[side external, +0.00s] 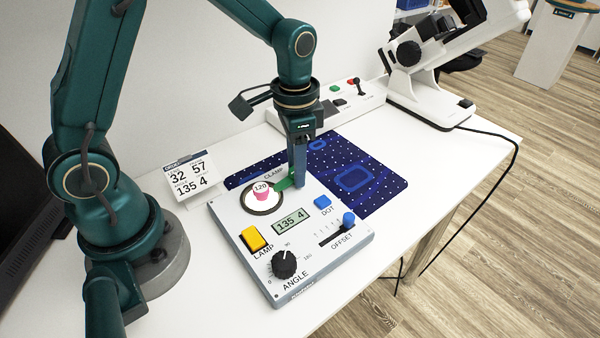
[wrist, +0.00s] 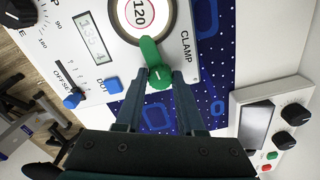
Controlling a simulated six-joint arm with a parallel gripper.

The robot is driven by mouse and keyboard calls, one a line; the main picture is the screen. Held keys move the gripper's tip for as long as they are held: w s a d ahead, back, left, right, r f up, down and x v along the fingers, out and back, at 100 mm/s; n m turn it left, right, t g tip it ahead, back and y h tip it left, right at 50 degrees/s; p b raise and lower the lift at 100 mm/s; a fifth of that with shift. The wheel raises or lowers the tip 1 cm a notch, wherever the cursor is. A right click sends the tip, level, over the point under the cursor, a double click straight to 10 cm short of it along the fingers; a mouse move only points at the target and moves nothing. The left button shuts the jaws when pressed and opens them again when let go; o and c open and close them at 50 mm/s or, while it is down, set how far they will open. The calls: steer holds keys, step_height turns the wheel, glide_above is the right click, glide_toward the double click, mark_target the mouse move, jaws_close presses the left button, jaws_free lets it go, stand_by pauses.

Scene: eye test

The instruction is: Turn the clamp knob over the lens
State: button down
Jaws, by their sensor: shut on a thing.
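The green clamp knob (wrist: 159,78) sits between my fingertips in the wrist view, and my gripper (wrist: 163,77) is shut on it. Its green arm (wrist: 149,50) reaches from the knob to the edge of the round lens (wrist: 135,14), which bears "120". In the side external view my gripper (side external: 299,184) points down at the back edge of the white device (side external: 232,222). There the green clamp (side external: 284,184) points left to the ringed lens (side external: 262,197), which shows a pink mark. My fingers hide part of the knob there.
The device carries a yellow LAMP button (side external: 254,239), black ANGLE knob (side external: 285,263), blue DOT button (side external: 322,201), blue OFFSET slider (side external: 348,219) and a display (side external: 291,221) reading "135 4". A card (side external: 190,177) stands behind left. A blue mat (side external: 370,180) lies behind right.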

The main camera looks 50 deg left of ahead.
steer(key=shift+m, duration=0.7)
steer(key=c, duration=0.8)
jaws_free()
steer(key=shift+r, duration=0.1)
steer(key=shift+r, duration=2.5)
